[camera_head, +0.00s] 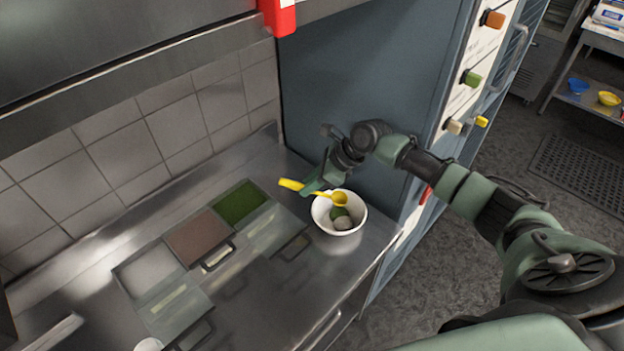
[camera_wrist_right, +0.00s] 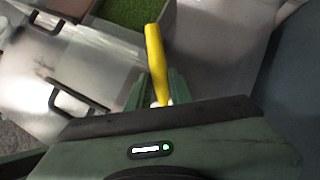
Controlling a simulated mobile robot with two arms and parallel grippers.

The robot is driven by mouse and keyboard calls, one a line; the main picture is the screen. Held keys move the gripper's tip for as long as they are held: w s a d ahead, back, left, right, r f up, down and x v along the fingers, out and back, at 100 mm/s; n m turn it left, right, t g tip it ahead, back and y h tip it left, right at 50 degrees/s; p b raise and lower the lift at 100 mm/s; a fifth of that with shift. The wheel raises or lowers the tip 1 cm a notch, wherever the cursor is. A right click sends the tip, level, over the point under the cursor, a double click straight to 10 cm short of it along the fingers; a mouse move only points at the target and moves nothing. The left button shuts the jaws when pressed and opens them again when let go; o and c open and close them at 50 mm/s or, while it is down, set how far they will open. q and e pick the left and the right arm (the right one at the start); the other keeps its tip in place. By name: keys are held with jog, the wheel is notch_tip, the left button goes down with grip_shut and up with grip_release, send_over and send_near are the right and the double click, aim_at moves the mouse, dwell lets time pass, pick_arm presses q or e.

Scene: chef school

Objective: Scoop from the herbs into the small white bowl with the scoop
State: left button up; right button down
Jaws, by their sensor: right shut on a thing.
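My right gripper (camera_head: 315,188) is shut on the handle of the yellow scoop (camera_head: 292,184). The scoop also shows in the right wrist view (camera_wrist_right: 155,60), its handle rising between the fingers (camera_wrist_right: 158,92). In the head view the scoop's round end is over the small white bowl (camera_head: 325,222). The bowl stands on the steel counter near its right end, with something green and something pale in it. The green herbs (camera_head: 240,203) fill an open container left of the bowl; they also show in the right wrist view (camera_wrist_right: 128,22). My left gripper is not in view.
A container with brown contents (camera_head: 198,238) and one with pale contents (camera_head: 148,272) stand in line with the herbs. Clear lids with dark handles (camera_head: 293,246) lie in front. A tall blue-grey cabinet (camera_head: 375,80) stands right behind the bowl; a tiled wall (camera_head: 115,150) backs the counter.

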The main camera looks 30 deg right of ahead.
jog(key=shift+d+r, duration=0.1)
jog(key=shift+r, duration=2.15)
